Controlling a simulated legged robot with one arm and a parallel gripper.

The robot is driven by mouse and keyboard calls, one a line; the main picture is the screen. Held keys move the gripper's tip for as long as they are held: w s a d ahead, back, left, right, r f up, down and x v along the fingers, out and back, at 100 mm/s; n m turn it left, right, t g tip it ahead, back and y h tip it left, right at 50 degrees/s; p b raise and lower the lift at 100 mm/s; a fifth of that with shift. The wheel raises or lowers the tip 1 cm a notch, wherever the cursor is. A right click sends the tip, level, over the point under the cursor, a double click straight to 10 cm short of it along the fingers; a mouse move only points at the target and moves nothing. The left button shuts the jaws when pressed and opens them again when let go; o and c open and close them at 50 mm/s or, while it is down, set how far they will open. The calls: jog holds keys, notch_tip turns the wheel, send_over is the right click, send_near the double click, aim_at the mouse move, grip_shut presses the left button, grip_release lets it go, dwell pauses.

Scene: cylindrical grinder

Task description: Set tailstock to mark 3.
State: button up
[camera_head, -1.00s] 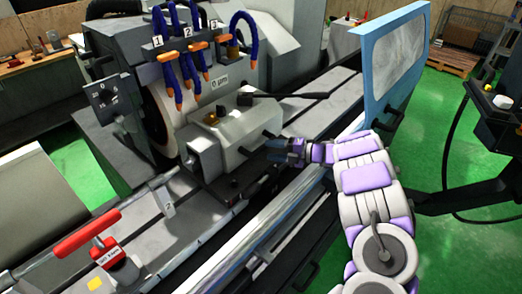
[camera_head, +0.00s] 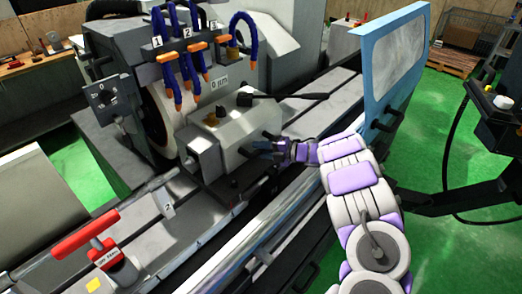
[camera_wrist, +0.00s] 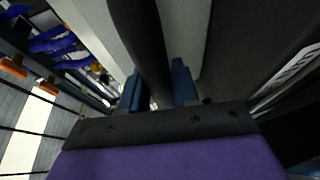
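The tailstock (camera_head: 232,133) is the grey block on the machine bed in the middle of the head view, with a dark lever (camera_head: 290,97) on top. A short dark handle (camera_head: 268,135) sticks out of its front. My gripper (camera_head: 258,150) is close to this front side, and its tips are small and hard to separate from the dark parts there. In the wrist view its two blue fingers (camera_wrist: 157,88) stand apart. A thick dark rod (camera_wrist: 140,40) runs down between them. Whether they touch it cannot be told.
A white tag marked 2 (camera_head: 168,209) sits on the rail at left. A red-handled part (camera_head: 85,236) lies nearby. Blue hoses with orange nozzles (camera_head: 186,75) hang over the wheel, under numbered tags. A blue-framed door (camera_head: 397,60) stands at right, above my arm.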

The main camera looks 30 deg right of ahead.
jog(key=shift+f, duration=0.1)
grip_shut()
jog(key=shift+a+f+b, duration=0.1)
jog(key=shift+f+b, duration=0.05)
jog(key=shift+b, duration=0.15)
jog(key=shift+s+f+b, duration=0.1)
jog(key=shift+b, duration=0.2)
jog(key=shift+a, duration=0.15)
jog(key=shift+s+a, duration=0.1)
jog(key=o, duration=0.5)
grip_release()
jog(key=shift+r, duration=0.2)
